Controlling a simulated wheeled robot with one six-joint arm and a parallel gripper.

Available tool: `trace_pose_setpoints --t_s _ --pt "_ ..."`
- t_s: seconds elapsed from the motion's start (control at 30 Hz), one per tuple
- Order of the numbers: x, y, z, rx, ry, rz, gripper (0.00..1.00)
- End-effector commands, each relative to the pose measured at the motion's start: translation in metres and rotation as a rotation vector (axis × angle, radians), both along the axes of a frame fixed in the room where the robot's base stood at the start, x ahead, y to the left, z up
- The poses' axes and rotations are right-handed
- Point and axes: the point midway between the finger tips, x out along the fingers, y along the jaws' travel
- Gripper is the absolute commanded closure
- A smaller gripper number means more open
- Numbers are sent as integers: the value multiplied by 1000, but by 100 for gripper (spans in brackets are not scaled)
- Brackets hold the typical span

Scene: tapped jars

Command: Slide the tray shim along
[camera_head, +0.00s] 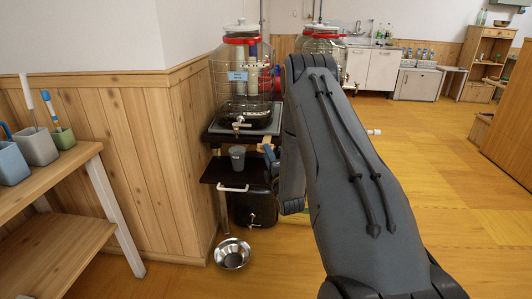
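A dark pull-out tray (215,172) with a white handle (233,188) sits below the tapped jar on the stand. A grey cup (237,158) stands upright on it. A small tan piece (266,143) shows at the stand's right side, beside my arm; it may be the shim, but I cannot tell for sure. A small blue part (270,153) shows just under it. My grey arm fills the middle right and covers whatever lies behind it. My gripper's fingers cannot be made out, so its hold on anything is hidden.
A dark container (254,207) is beneath the tray, and a steel bowl (232,253) on the floor. A wooden bench (60,175) stands left. Floor at right is open.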

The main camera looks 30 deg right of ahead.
Motion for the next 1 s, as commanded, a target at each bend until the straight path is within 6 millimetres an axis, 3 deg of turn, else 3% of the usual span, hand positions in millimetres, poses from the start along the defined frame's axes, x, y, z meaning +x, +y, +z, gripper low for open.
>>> trace_pose_setpoints --t_s 0.2,0.5,0.53,0.7,1.0 --pt "20 -4 3 1 0 1 71" --pt "23 -4 4 1 1 1 71" --pt "23 -4 4 1 1 1 72" --pt "23 -4 4 1 -1 1 100" --pt "34 -11 7 -3 -11 0 100"
